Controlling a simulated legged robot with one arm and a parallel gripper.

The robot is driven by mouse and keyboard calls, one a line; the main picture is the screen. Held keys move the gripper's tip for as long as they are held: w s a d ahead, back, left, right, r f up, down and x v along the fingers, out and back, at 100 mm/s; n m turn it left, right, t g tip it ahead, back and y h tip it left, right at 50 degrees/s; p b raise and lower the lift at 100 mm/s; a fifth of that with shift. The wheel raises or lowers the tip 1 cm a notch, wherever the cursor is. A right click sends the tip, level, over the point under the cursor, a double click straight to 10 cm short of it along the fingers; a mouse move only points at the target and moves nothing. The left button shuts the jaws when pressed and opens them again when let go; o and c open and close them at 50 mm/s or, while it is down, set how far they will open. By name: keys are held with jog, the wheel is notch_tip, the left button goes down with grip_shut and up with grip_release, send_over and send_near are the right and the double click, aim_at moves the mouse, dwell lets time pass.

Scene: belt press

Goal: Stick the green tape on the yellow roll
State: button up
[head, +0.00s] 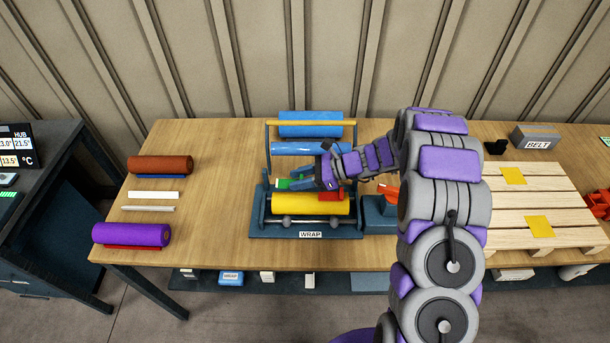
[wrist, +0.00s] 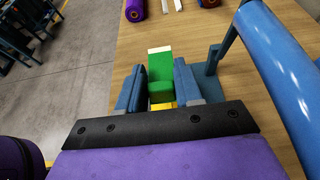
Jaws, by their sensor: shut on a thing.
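My gripper (head: 301,184) is shut on the green tape (head: 284,184), just above and behind the yellow roll (head: 300,204) in the wrap machine. In the wrist view, the green tape (wrist: 160,68) sits between the two blue fingers of my gripper (wrist: 159,86), with a pale strip at its far end. A bit of yellow (wrist: 164,104) shows below it. I cannot tell whether the tape touches the roll. A red piece (head: 331,195) lies at the right of the yellow roll.
The wrap machine's frame (head: 262,228) stands on the wooden table, with blue rollers (head: 311,124) behind. Brown (head: 160,164) and purple (head: 131,235) rolls lie at left. A pallet (head: 535,190) with yellow squares and a BELT box (head: 536,137) are at right.

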aim_at(299, 197)
jog(key=a+f, duration=0.2)
jog(key=shift+f, duration=0.35)
jog(key=shift+d+f+b, duration=0.4)
jog(key=shift+d+f, duration=0.55)
jog(key=shift+d, duration=0.15)
jog(key=shift+d+f, duration=0.3)
jog(key=shift+d, duration=0.05)
jog(key=shift+a+f, duration=0.1)
jog(key=shift+a, duration=1.1)
jog(key=shift+d, duration=1)
jog(key=shift+x, duration=0.9)
jog(key=shift+d+f, duration=0.1)
jog(key=shift+d, duration=0.6)
jog(key=shift+a+f, duration=0.1)
jog(key=shift+a, duration=0.2)
